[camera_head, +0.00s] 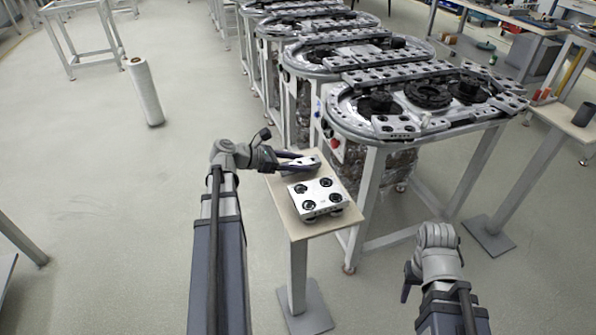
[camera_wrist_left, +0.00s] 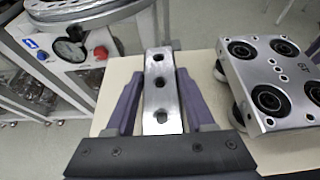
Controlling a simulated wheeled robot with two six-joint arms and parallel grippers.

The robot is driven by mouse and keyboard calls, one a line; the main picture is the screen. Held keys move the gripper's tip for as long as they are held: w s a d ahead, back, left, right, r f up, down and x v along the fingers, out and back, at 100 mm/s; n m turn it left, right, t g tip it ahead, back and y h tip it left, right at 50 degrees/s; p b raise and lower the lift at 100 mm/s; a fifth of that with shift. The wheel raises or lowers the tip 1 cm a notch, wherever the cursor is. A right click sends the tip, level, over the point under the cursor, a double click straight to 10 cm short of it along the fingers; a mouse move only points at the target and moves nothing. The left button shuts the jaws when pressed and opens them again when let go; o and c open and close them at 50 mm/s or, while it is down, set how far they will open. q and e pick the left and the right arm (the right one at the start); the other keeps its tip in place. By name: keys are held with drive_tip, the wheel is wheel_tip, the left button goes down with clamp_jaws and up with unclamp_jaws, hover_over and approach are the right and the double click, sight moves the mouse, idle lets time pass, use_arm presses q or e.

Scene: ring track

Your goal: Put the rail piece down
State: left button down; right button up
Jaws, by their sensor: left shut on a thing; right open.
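The rail piece (camera_wrist_left: 160,88) is a silver metal bar with a row of dark holes. My left gripper (camera_head: 300,163) is shut on it, with one purple finger on each side in the left wrist view (camera_wrist_left: 160,105). The piece (camera_head: 312,168) is over the far end of the small beige table (camera_head: 286,212). I cannot tell whether it touches the top. A silver carriage with black rollers (camera_head: 318,196) sits on the table beside it, apart from the fingers. My right gripper (camera_head: 408,285) is at the lower right, away from the table, and is open; its fingers are mostly hidden.
The nearest ring track (camera_head: 350,122) stands on its frame just behind the small table, with a red button (camera_head: 336,142) on its side. More ring tracks stand behind it. A white roll (camera_head: 145,92) stands on the floor at left.

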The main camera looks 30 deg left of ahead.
use_arm(q)
drive_tip(key=shift+f, duration=0.6)
drive_tip(key=shift+r, duration=0.1)
use_arm(e)
drive_tip(key=shift+f, duration=0.55)
use_arm(q)
drive_tip(key=shift+c, duration=1.3)
unclamp_jaws()
